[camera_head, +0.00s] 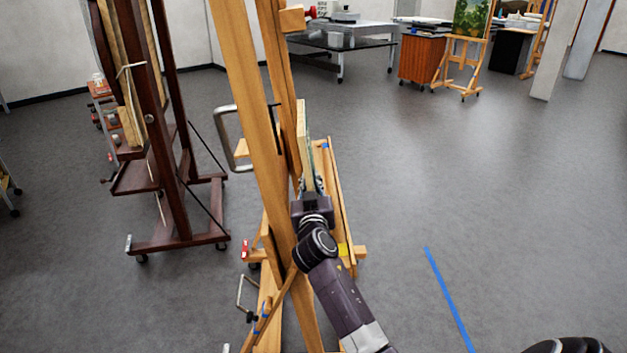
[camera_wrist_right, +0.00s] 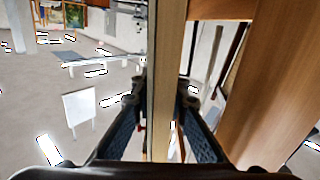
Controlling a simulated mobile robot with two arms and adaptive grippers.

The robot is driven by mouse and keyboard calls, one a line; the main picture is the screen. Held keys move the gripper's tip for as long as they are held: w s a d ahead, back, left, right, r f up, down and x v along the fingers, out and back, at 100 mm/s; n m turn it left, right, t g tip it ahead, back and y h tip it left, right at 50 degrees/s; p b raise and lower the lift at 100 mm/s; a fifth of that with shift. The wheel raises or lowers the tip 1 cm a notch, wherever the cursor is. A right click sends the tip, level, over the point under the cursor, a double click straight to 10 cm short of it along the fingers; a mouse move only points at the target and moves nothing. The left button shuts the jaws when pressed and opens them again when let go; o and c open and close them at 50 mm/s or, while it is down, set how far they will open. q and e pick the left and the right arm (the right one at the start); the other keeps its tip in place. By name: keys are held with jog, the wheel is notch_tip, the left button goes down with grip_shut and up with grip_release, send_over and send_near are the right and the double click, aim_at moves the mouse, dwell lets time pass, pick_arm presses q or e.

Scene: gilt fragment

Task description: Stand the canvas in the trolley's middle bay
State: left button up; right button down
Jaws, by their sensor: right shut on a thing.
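The canvas (camera_head: 303,132) shows edge-on as a pale upright strip in the head view, partly behind a wooden easel post. My right gripper (camera_head: 309,190) is shut on its lower near edge. In the right wrist view, the canvas edge (camera_wrist_right: 167,70) stands between the two fingers of my right gripper (camera_wrist_right: 163,98). A low wooden frame with blue and yellow marks (camera_head: 338,205), which looks like the trolley, is behind and below the canvas. Its bays are mostly hidden by the easel and my arm, so I cannot tell whether the canvas touches it.
A tall light-wood easel (camera_head: 250,90) stands close in front, left of my right arm. A dark wooden easel (camera_head: 172,150) on castors is further left. Open grey floor with a blue tape line (camera_head: 446,295) lies to the right. A table (camera_head: 340,42) stands at the back.

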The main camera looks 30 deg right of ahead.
jog(key=c, duration=1.8)
grip_release()
jog(key=shift+a, duration=0.1)
jog(key=shift+f, duration=0.1)
jog(key=shift+f, duration=0.1)
jog(key=v, duration=1.2)
